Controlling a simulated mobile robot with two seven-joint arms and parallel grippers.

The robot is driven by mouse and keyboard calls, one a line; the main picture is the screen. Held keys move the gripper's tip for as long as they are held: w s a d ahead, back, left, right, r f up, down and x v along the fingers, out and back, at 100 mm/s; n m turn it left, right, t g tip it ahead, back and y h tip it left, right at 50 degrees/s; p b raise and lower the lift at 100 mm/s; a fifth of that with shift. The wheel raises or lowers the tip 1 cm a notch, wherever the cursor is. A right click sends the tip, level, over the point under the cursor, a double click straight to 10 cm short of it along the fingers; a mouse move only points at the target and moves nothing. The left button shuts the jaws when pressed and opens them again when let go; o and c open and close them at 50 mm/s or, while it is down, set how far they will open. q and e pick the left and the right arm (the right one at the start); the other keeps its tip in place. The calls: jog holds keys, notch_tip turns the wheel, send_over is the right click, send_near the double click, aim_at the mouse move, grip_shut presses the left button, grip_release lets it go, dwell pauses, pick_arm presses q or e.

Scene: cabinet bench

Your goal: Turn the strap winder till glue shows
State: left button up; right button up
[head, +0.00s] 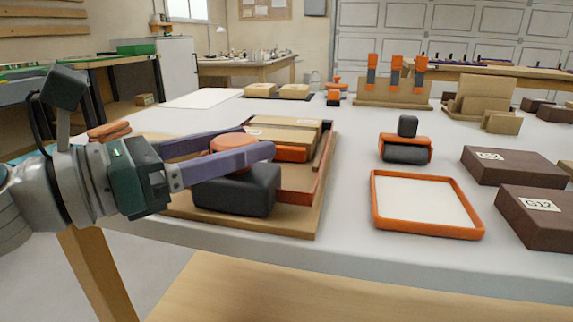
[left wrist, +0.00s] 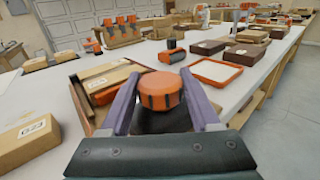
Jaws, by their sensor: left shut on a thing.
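The strap winder has a round orange knob (head: 228,142) on a dark block-shaped body (head: 240,190), at the near edge of a wooden panel assembly (head: 285,133). An orange strap (head: 322,170) runs along the assembly's right side. My left gripper (head: 258,143) comes in from the left with its two purple fingers on either side of the knob, shut on it. In the left wrist view the ribbed knob (left wrist: 160,90) sits between the fingertips. No glue can be made out at the joints. My right gripper is not in view.
Right of the assembly are an orange-rimmed white tray (head: 430,233), a black and orange tool (head: 405,152) and dark brown boxes (head: 515,165). Orange clamps on a wooden stand (head: 392,93) are farther back. The grey bench top between assembly and tray is clear.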

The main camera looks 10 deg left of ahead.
pick_arm(q)
jog(key=m+g+h+b, duration=0.3)
jog(key=m+g+b, duration=0.1)
jog(key=g, duration=0.1)
jog(key=m+g+h+b, duration=0.3)
jog(key=g+b, duration=0.2)
jog(key=shift+w+f+m, duration=0.1)
jog(key=shift+m, duration=0.3)
jog(key=shift+m+g+b, duration=1.1)
jog(key=shift+g+b, duration=0.7)
jog(key=shift+g, duration=0.2)
jog(key=shift+r, duration=0.2)
jog(key=o, duration=1.4)
jog(key=shift+c, duration=0.2)
